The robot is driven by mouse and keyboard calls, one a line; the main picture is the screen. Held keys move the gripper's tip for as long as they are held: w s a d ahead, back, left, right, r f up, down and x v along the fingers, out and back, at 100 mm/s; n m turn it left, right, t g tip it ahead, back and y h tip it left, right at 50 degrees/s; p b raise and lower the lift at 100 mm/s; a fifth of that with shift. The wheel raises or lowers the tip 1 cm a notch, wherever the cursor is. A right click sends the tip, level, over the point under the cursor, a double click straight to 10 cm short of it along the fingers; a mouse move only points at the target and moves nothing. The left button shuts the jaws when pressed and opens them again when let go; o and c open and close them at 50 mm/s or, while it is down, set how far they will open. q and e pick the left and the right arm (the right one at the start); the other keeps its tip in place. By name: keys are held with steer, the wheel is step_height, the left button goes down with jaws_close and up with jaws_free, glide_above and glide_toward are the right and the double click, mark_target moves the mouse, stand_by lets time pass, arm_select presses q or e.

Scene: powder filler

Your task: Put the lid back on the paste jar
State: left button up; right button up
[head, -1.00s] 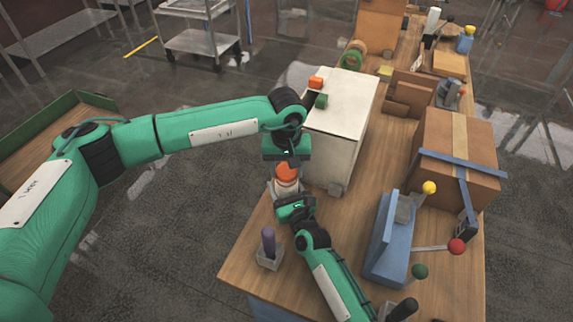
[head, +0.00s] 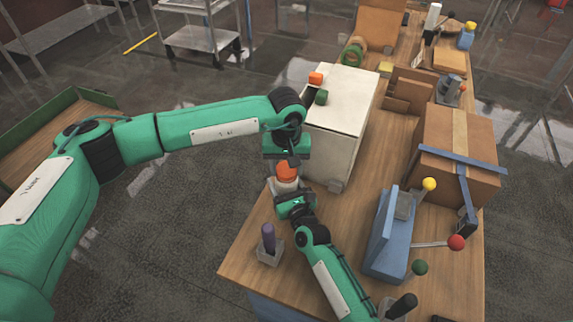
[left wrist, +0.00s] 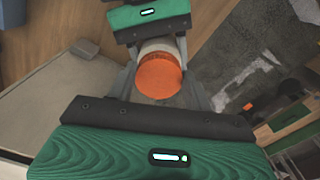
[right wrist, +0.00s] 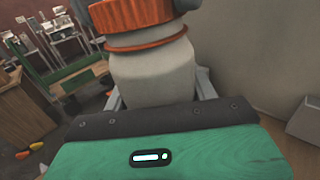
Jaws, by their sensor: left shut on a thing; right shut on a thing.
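In the left wrist view the lid (left wrist: 159,76) sits between the fingers. In the right wrist view the lid (right wrist: 125,14) is above an orange ring (right wrist: 145,42) on the neck. I cannot tell whether it is fully seated.
The white cabinet (head: 340,110) stands close behind the jar, with small orange and green pieces on top. A purple-handled tool (head: 268,238) stands in a grey holder in front. A blue lever device (head: 388,240) and a taped cardboard box (head: 455,150) are at right.

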arm_select(q)
steer(key=shift+f, duration=0.1)
arm_select(e)
jaws_close()
arm_select(q)
steer(key=m, duration=0.5)
steer(key=shift+a, duration=0.2)
steer(key=m, duration=0.4)
steer(key=shift+w+a+m, duration=0.1)
steer(key=shift+w+m, duration=0.05)
steer(key=shift+m, duration=0.25)
steer(key=o, duration=0.9)
steer(key=shift+o, duration=0.2)
steer(key=shift+r, duration=2.25)
